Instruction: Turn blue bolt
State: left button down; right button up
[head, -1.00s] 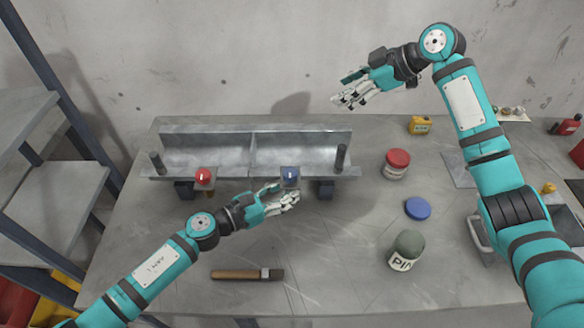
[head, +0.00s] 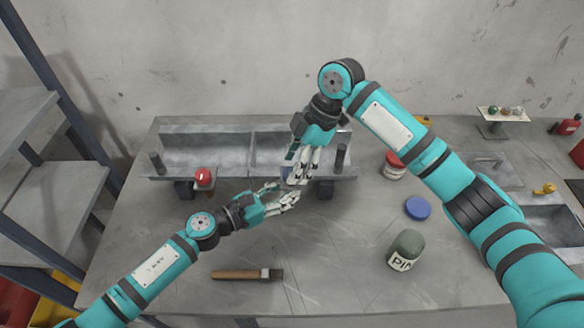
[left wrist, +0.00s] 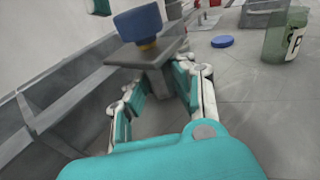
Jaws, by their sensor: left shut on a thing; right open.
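The blue bolt (left wrist: 138,22) stands upright on a grey metal bracket plate (left wrist: 150,55) in the left wrist view. In the head view only a little of the blue bolt (head: 287,173) shows behind my right fingers. My left gripper (head: 286,194) is shut on the bracket's grey part below the plate; its fingers (left wrist: 158,92) show on either side of it. My right gripper (head: 297,176) is open and points down over the blue bolt; I cannot tell whether it touches. A red bolt (head: 203,175) sits on the trough's front left.
The bolts are at the front of a long metal trough (head: 205,152) with upright posts near its ends. A brush (head: 240,274), a blue lid (head: 417,208), a green jar (head: 406,250) and a red-lidded jar (head: 394,168) lie around.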

jog(key=shift+x, duration=1.15)
jog(key=c, duration=1.1)
jog(key=shift+c, duration=0.3)
